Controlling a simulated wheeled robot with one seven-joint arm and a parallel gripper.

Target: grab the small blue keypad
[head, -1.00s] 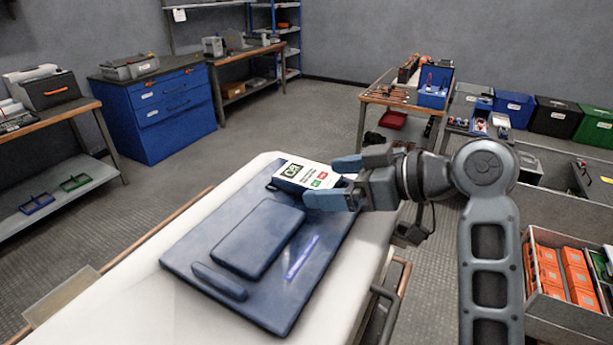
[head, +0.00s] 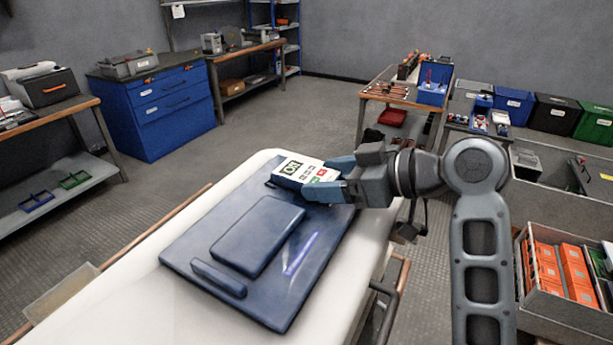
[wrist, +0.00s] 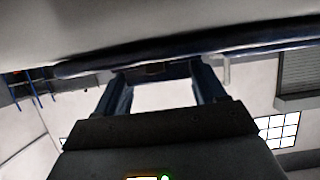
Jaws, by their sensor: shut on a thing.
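The small keypad (head: 303,172) has a white face, a dark green-lit display, red and green buttons and blue edges. It is at the far corner of the blue mat (head: 190,245) on the white-topped table. My gripper (head: 324,178), with blue fingers, reaches in from the right and is shut on the keypad's right end. I cannot tell whether the keypad still touches the mat. In the wrist view the two fingers stand on either side of a dark edge, and the keypad's face is hidden.
A blue pad (head: 258,236) and a small blue bar (head: 219,278) lie on the mat. The white table (head: 110,290) has free room at its near left. A crate of orange boxes (head: 560,275) stands at the right. Workbenches line the back.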

